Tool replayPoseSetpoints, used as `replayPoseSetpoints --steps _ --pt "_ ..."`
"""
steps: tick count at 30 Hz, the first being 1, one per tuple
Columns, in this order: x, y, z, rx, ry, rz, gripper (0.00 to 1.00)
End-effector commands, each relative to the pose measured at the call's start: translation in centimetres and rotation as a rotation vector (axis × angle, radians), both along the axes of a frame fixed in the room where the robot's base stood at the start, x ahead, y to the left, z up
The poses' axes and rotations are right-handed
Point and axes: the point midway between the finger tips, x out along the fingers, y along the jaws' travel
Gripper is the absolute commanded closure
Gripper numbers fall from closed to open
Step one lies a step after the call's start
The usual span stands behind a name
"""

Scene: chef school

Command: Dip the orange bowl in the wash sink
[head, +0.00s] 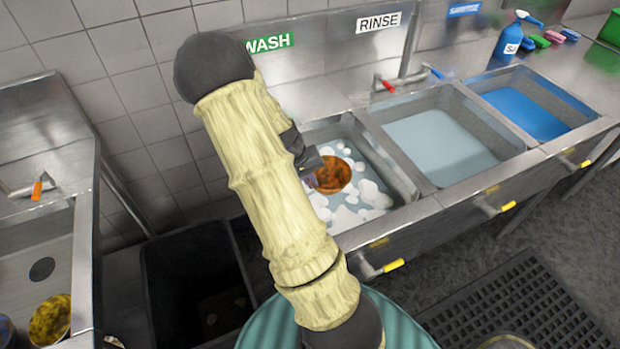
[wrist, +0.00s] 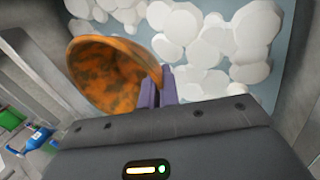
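The orange bowl (head: 333,174) has dark patches inside and is at the sudsy wash sink (head: 405,192), under the green WASH sign (head: 270,42). In the wrist view the bowl (wrist: 105,72) is tilted, with its rim between the purple fingers of my gripper (wrist: 167,84). My gripper (head: 312,178) is shut on the rim, partly hidden by my arm in the head view. White foam (wrist: 225,45) floats on the water behind the bowl. I cannot tell whether the bowl touches the water.
The rinse sink (head: 440,145) and blue sanitize sink (head: 525,108) lie to the right. A faucet (head: 388,84) stands behind the sinks. A blue spray bottle (head: 510,43) stands at the back right. A dark bin (head: 190,265) is left of the wash sink.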

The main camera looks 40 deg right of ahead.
Motion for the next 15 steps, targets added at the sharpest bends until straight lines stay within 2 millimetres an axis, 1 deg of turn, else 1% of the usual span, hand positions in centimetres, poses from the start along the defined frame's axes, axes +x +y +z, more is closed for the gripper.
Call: replayPoseSetpoints --steps 1,15 --pt "0.0 0.0 -0.8 0.000 0.001 0.000 1.00" --pt "0.0 0.0 -5.4 0.000 0.001 0.001 1.00"
